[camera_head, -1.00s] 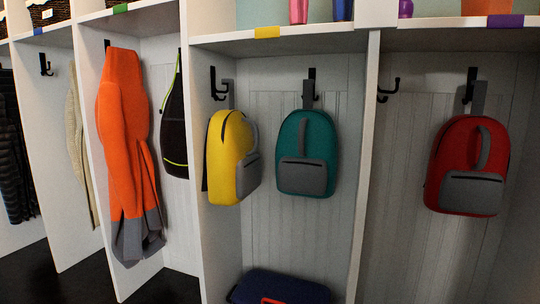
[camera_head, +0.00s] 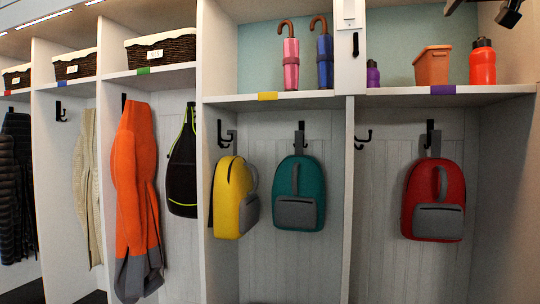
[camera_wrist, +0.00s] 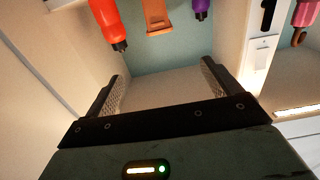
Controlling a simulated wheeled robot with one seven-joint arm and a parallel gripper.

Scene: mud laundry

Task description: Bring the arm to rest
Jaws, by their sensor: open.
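My gripper (camera_wrist: 162,72) is open and empty, with its two dark fingers apart in the wrist view. That view appears upside down. It faces the upper right cubby, where an orange bottle (camera_wrist: 107,22), an orange pot (camera_wrist: 157,15) and a purple bottle (camera_wrist: 201,8) show beyond the fingers, with nothing between them. In the head view, two dark parts at the top right edge look like my finger ends, above the orange bottle (camera_head: 482,62). The rest of my arm is out of view.
The cubby shelf (camera_head: 400,91) and divider walls lie close by. Pink (camera_head: 291,64) and blue (camera_head: 325,60) umbrellas stand left of the divider. Yellow (camera_head: 232,198), teal (camera_head: 297,190) and red (camera_head: 434,200) backpacks hang below. An orange jacket (camera_head: 133,190) hangs farther left.

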